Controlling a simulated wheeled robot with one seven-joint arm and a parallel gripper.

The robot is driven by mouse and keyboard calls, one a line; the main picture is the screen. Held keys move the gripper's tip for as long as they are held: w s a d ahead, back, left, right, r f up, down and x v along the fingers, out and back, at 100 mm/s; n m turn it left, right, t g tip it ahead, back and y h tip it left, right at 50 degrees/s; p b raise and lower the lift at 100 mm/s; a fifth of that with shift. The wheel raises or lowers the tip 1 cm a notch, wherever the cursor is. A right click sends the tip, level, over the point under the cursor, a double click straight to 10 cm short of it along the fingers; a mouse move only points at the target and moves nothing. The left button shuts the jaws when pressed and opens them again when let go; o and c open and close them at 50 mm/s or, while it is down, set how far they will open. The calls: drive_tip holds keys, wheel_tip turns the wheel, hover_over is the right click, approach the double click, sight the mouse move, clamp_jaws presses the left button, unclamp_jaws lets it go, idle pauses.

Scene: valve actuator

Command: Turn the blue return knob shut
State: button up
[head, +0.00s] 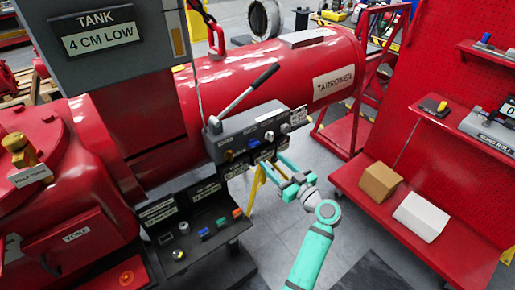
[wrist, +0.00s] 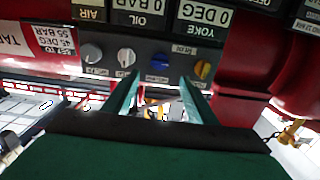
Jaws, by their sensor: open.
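The blue return knob (wrist: 160,62) is on the grey panel ahead of my open gripper (wrist: 160,84) in the wrist view, roughly centred between the two fingers. The fingers appear short of it and empty. In the head view the blue knob (head: 253,143) is small on the front of the grey pump box (head: 240,132). My teal gripper (head: 275,167) is below and right of it. The knob's exact angle is unclear.
A long lever (head: 249,91) rises from the pump box. A black tray (head: 190,246) with small coloured parts is below left. Open floor lies between the cart and the machine.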

sight(256, 146)
drive_tip(key=x, duration=1)
drive_tip(key=shift+w, duration=0.15)
drive_tip(key=shift+c, duration=0.4)
drive_tip(key=c, duration=1)
